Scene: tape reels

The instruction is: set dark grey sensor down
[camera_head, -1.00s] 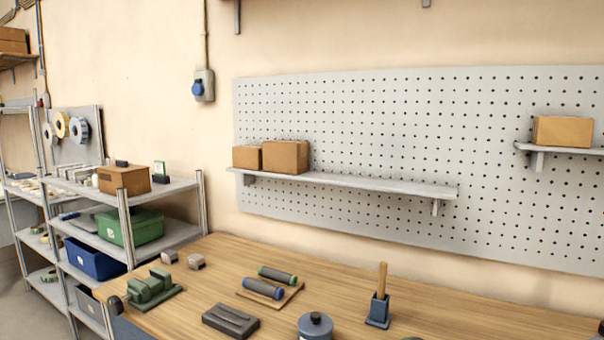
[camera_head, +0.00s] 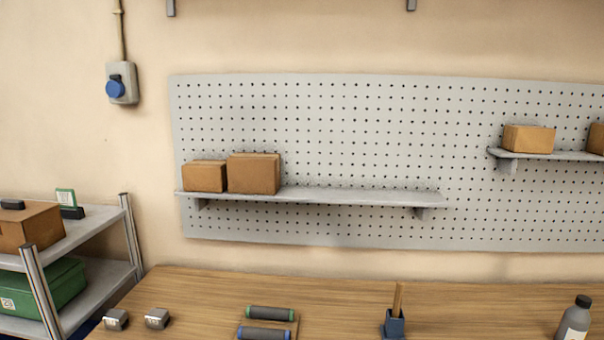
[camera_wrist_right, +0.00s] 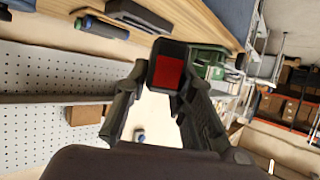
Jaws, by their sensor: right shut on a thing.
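My right gripper (camera_wrist_right: 158,88) shows in the right wrist view. It is shut on the dark grey sensor (camera_wrist_right: 153,52), a dark box-shaped piece with a red inner face, held between the fingertips. The sensor hangs clear of any surface as far as this view shows. Neither gripper shows in the head view, and my left gripper is in no frame.
A wooden bench (camera_head: 210,290) runs along the bottom of the head view, with two small grey blocks (camera_head: 156,318), two rollers (camera_head: 270,313), a blue holder (camera_head: 393,325) and a bottle (camera_head: 575,318). A wall shelf (camera_head: 340,196) has free room right of its cartons (camera_head: 253,173).

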